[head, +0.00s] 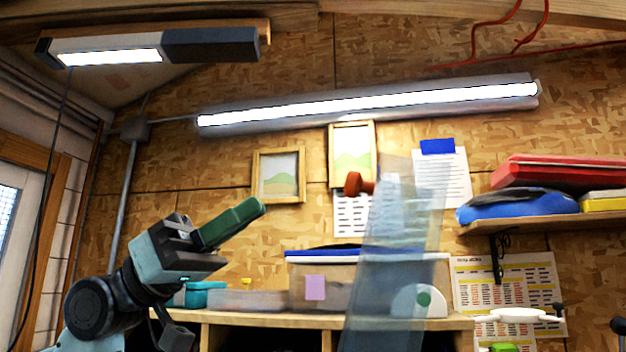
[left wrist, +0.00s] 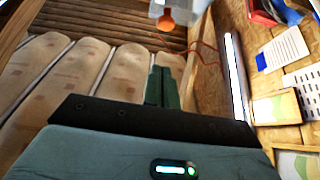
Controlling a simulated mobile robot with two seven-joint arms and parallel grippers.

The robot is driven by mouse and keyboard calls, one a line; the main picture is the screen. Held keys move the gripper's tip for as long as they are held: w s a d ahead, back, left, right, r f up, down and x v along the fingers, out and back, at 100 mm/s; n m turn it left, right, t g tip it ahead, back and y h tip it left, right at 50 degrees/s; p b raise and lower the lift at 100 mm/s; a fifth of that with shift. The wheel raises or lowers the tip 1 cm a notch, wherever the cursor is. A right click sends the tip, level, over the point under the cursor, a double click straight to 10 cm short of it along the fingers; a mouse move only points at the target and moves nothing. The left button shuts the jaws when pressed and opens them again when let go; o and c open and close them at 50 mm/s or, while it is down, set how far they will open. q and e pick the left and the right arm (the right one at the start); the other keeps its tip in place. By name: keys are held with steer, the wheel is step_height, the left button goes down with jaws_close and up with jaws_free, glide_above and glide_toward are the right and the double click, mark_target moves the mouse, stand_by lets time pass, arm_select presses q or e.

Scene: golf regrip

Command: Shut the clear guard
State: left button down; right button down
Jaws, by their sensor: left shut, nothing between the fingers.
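The clear guard (head: 392,262) is a see-through bluish panel that stands raised and slightly tilted in the middle of the head view. A red-orange knob (head: 355,184) sticks out on its left near the upper part. In the left wrist view the orange knob (left wrist: 166,20) and a bit of the clear guard (left wrist: 186,5) show at the top, beyond the fingertips. My left gripper (head: 260,206) has green fingers, shut and empty, pointing up and right. It is left of the knob and apart from it. The left wrist view also shows its closed fingers (left wrist: 163,72). My right gripper is not in view.
A shelf (head: 250,318) behind holds a clear bin with a blue lid (head: 330,275) and a teal item (head: 200,294). A wall shelf (head: 530,224) at right carries red and blue cases. A white part with black knobs (head: 520,315) is lower right. Air between gripper and knob looks clear.

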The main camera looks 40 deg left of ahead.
mark_target(349, 174)
arm_select(q)
steer(key=w+d+r+p, duration=0.2)
steer(key=w+d+p, duration=0.1)
steer(key=d, duration=0.4)
steer(key=shift+w+d, duration=0.15)
steer(key=shift+w, duration=0.75)
steer(key=shift+r+p, duration=0.1)
steer(key=shift+p, duration=0.2)
